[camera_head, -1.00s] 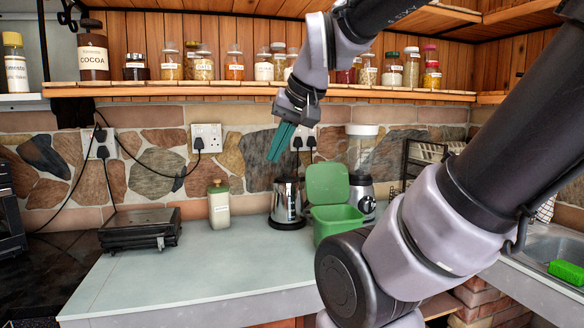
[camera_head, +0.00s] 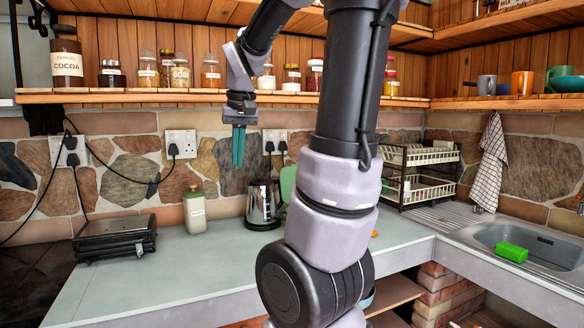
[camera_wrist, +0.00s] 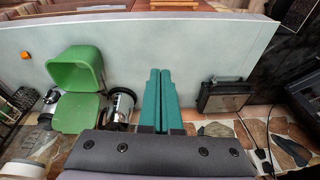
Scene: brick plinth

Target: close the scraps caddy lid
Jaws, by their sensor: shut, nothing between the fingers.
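The green scraps caddy (camera_wrist: 72,66) shows in the wrist view, standing on the counter with its mouth open. Its lid (camera_wrist: 78,113) is swung up and open on the wall side of the bin. In the head view my arm hides nearly all of the caddy; only an edge of the raised lid (camera_head: 288,183) shows beside the arm. My gripper (camera_head: 238,160) is shut and empty, its teal fingers pointing down in front of the stone wall, above and left of the caddy. In the wrist view the fingers (camera_wrist: 160,80) lie together, apart from the caddy and lid.
A kettle (camera_head: 263,205) stands just left of the caddy, below my gripper. A lidded bottle (camera_head: 195,212) and a black grill (camera_head: 115,238) are further left. A shelf of jars (camera_head: 170,97) runs above. A dish rack (camera_head: 418,172) and sink (camera_head: 520,245) are right. The front-left counter is clear.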

